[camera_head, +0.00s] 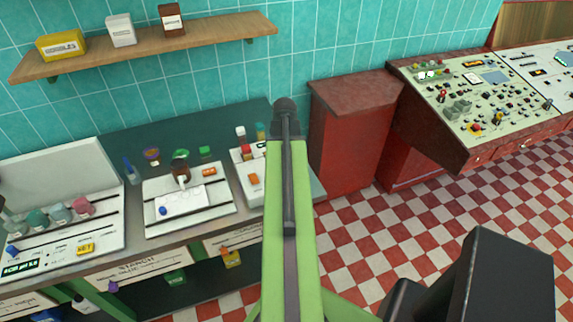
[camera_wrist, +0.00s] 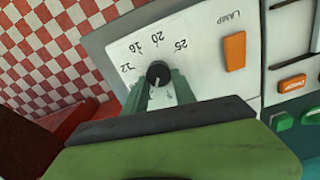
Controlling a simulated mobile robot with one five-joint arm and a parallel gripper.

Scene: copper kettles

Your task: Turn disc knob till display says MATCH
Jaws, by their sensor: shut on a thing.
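In the wrist view a round black knob (camera_wrist: 158,71) with a pale pointer mark stands on a white panel (camera_wrist: 202,72). A printed scale around it reads 12, 16, 20 and 25; other marks are hidden by my jaws. My gripper (camera_wrist: 160,84), with green jaws, is shut on the knob. In the head view my arm covers the knob and the gripper. A dark display with green characters (camera_head: 20,268) is at the far left of the bench; its text is too small to read surely. I see no display reading MATCH.
An orange switch (camera_wrist: 234,52) marked LAMP is beside the knob; an orange switch also shows in the head view (camera_head: 253,181). Bench stations with small pots stand left of my arm. A red cabinet (camera_head: 350,140) and a control console (camera_head: 478,105) are to the right. The checkered floor is open.

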